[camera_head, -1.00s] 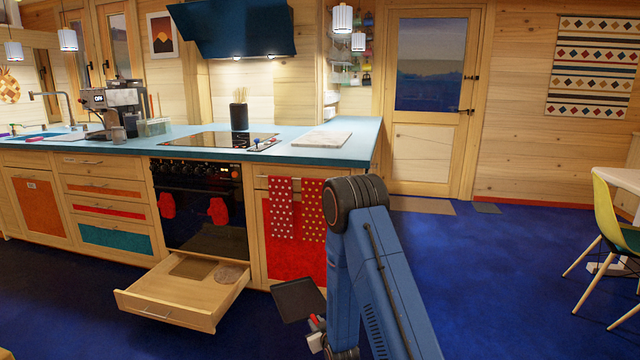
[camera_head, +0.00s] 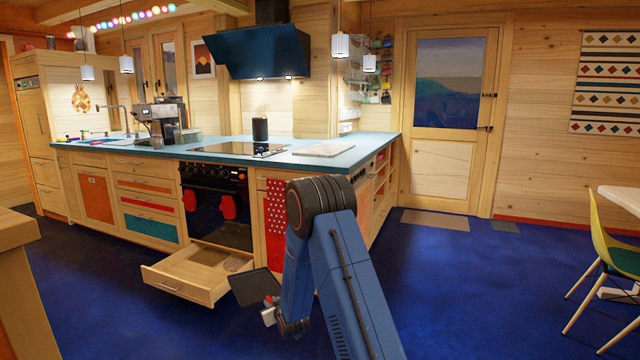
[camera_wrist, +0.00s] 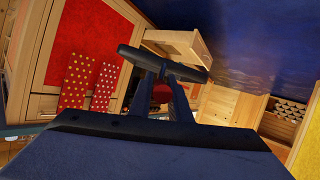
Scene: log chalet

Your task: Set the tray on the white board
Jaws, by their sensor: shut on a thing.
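The dark, flat tray (camera_head: 256,288) is in the head view, held low above the blue floor in front of the cabinets. My gripper (camera_head: 270,311) is shut on its near right edge. In the wrist view, my gripper's dark fingers (camera_wrist: 163,85) reach up to a dark bar that looks like the tray seen edge-on. The white board (camera_head: 323,150) lies flat on the blue counter near its right end, well above and behind the tray. The top of the board looks empty. My arm hides part of the cabinet fronts below it.
A wooden drawer (camera_head: 198,276) stands open below the oven (camera_head: 213,205), just left of the tray. The cooktop (camera_head: 233,150) and dark utensil pot (camera_head: 260,129) are left of the board. A wooden surface (camera_head: 15,235) is at the left edge.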

